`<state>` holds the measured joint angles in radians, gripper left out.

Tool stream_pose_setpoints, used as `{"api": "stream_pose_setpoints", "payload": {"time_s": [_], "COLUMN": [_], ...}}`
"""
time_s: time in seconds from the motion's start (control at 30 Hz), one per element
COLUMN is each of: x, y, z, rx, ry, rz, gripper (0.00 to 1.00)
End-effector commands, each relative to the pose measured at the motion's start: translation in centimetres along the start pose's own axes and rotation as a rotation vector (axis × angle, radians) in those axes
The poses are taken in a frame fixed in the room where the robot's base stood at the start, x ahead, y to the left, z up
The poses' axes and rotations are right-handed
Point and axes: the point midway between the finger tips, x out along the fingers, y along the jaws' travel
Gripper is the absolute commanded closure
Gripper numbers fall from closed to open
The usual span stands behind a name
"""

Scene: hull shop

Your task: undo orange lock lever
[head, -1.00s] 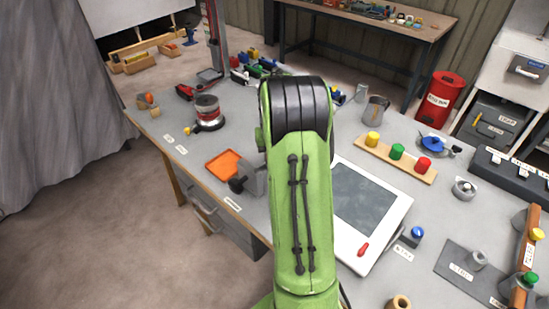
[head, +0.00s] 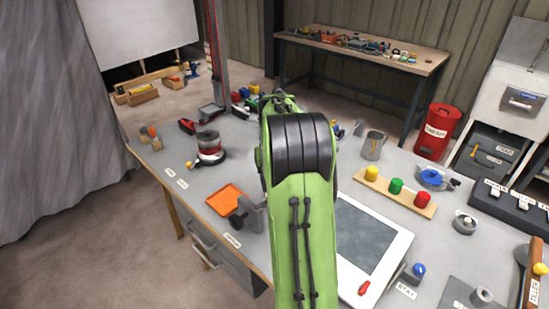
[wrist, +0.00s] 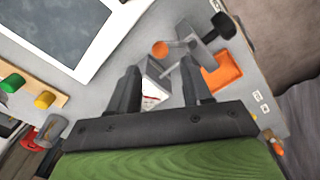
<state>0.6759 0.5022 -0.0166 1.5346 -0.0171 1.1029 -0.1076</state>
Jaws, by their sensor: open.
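In the wrist view an orange round knob (wrist: 160,48) shows just past my fingertips, beside a grey rod and a grey clamp-like block (wrist: 203,45) with a black knob (wrist: 222,25). I take the orange knob as the lever's end; its pivot is not clear. My gripper (wrist: 160,66) is open, its two dark fingers apart, with the orange knob beyond the gap and not gripped. In the head view the grey block (head: 254,214) stands near the table's front edge; my own arm hides the gripper and orange knob.
A white box with red print (wrist: 152,92) shows between my fingers. An orange tray (head: 224,197) lies by the block. A framed grey panel (head: 368,238) lies right of my arm. A board with coloured knobs (head: 410,200) and a red-and-silver lamp-like item (head: 209,148) stand on the table.

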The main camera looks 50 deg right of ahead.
Motion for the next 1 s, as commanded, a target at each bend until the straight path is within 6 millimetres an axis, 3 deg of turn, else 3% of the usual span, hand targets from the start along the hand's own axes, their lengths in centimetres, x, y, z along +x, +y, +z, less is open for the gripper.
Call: {"api": "stream_pose_setpoints", "payload": {"time_s": [0.03, 0.2, 0.37, 1.0], "x": [-2.0, -6.7, -9.4, -9.9], "y": [0.0, 0.0, 0.0, -0.1], "z": [-0.1, -0.1, -0.1, 0.0], "rx": [0.000, -0.001, 0.000, -0.001], "ry": [0.005, 0.003, 0.002, 0.000], "rz": [0.001, 0.000, 0.000, -0.001], "gripper": [0.51, 0.51, 0.51, 0.51]}}
